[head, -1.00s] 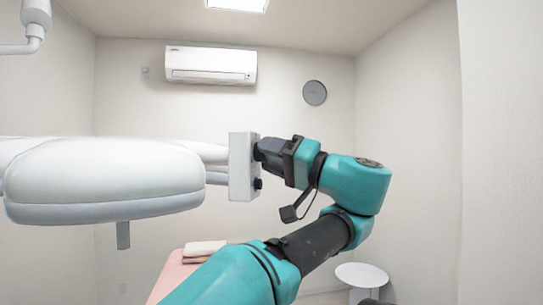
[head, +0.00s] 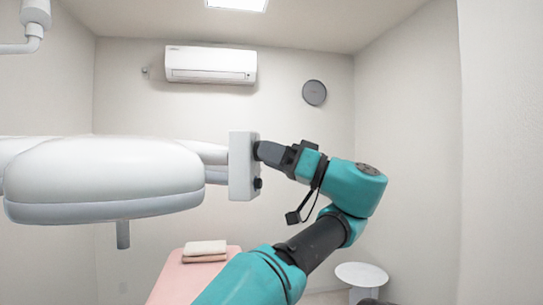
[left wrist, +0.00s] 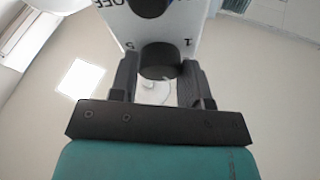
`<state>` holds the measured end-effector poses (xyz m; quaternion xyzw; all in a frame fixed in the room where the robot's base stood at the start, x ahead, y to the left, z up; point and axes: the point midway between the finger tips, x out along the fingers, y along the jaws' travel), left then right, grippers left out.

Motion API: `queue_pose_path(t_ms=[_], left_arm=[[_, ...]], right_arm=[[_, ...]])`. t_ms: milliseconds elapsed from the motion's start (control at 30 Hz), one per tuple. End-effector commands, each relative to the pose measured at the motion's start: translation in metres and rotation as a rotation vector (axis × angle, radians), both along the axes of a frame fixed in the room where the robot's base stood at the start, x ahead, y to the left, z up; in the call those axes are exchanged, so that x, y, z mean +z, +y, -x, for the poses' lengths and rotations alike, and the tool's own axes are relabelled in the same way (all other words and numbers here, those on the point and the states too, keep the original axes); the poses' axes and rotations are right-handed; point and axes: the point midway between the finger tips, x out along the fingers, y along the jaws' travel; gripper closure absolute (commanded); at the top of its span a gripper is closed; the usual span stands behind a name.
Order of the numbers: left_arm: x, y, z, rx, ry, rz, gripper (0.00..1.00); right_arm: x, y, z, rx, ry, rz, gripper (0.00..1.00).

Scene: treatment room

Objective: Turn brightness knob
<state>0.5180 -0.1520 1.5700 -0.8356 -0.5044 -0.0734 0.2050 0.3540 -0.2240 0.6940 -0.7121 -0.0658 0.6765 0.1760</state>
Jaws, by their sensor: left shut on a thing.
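A white control box (head: 240,166) is on the end of the lamp arm in the head view. My left gripper (head: 259,151) reaches its right side from the right, at the upper knob. In the left wrist view a round black knob (left wrist: 158,60) sits between the two fingers of my left gripper (left wrist: 160,70), which is shut on it. The marks 5 and 1 are printed on the box on either side of this knob. A second black knob (left wrist: 149,6), near the letters OFF, is partly cut off at the top. The lower knob (head: 258,183) on the box is free. My right gripper is not in view.
The large white lamp head (head: 105,175) hangs left of the box. Below are a pink bed (head: 180,280) with folded towels (head: 205,249) and a small round white table (head: 361,274). The space right of my arm is clear.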

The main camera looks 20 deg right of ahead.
Motion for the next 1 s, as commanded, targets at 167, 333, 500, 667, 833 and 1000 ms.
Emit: queue_pose_path(t_ms=[167, 333, 500, 667, 833, 1000], left_arm=[[-0.0008, -0.0011, -0.0019, 0.001, -0.148, 0.08, 0.81], [-0.0004, -0.0013, -0.0024, 0.001, -0.258, 0.141, 0.81], [-0.0003, -0.0014, -0.0028, 0.001, -0.316, 0.172, 0.81], [0.0002, -0.0013, -0.0029, 0.001, -0.352, 0.192, 0.81], [0.0, -0.0018, -0.0031, 0.001, -0.383, 0.208, 0.81], [0.0002, -0.0018, -0.0033, 0.0, -0.412, 0.225, 0.81]], right_arm=[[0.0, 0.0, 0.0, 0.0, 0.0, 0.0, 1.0], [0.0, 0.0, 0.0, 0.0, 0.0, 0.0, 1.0], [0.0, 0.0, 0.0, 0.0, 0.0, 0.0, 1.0], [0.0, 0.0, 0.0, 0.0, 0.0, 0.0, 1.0], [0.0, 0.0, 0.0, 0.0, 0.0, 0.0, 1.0], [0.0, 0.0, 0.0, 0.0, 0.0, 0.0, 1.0]])
